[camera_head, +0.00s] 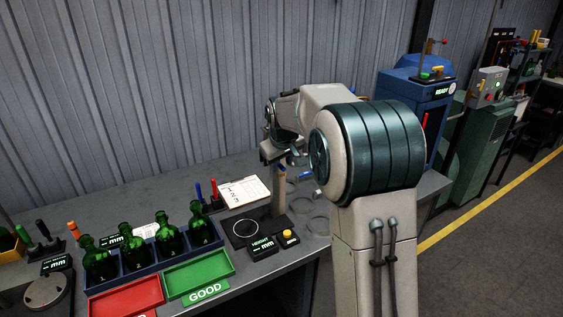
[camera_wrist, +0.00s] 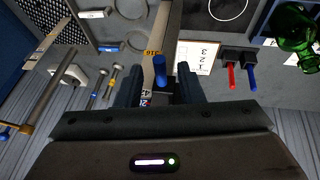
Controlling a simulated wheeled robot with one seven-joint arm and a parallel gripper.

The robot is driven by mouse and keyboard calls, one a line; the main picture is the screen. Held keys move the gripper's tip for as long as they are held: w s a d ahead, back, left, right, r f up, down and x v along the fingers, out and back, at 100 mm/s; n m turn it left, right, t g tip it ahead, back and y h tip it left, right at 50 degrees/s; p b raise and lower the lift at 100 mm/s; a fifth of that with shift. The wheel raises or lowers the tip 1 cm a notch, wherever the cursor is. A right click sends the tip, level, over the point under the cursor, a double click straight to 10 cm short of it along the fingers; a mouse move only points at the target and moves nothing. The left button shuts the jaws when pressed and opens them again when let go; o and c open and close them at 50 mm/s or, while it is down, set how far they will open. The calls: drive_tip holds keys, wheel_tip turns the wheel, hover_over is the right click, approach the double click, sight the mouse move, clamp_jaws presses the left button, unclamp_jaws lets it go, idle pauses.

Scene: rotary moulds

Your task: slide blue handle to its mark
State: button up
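The blue handle (camera_wrist: 159,68) is a small blue peg on the upright column of a height gauge. In the wrist view it sits between my gripper's fingers (camera_wrist: 158,84), which are spread apart with gaps either side; I see no contact. An orange mark reading about 216 (camera_wrist: 152,51) is on the column's scale beside the handle. In the head view the column (camera_head: 279,190) stands on a dark base (camera_head: 262,222), and my gripper (camera_head: 277,157) is at its top.
A height display (camera_head: 263,247) and a yellow button (camera_head: 290,235) are in front of the gauge. A rack of green bottles (camera_head: 160,246), a red tray (camera_head: 125,300) and a green tray (camera_head: 199,272) are left. Red and blue pens (camera_head: 213,190) stand near a paper sheet (camera_head: 244,191).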

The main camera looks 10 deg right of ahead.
drive_tip(key=b+v, duration=0.2)
drive_tip(key=v, duration=1.1)
drive_tip(key=shift+s+r, duration=0.15)
drive_tip(key=shift+r, duration=0.2)
drive_tip(key=shift+s, duration=0.1)
drive_tip(key=s+f+m, duration=0.1)
drive_tip(key=s+f, duration=0.4)
drive_tip(key=s, duration=0.5)
drive_tip(key=s+f+m, duration=0.1)
drive_tip(key=s+f, duration=0.4)
drive_tip(key=s, duration=0.5)
drive_tip(key=s+d+f+m+g, duration=0.1)
drive_tip(key=s+f, duration=0.4)
drive_tip(key=s, duration=0.5)
drive_tip(key=shift+s+m+y, duration=0.3)
drive_tip(key=shift+s+m, duration=0.05)
drive_tip(key=shift+m, duration=0.15)
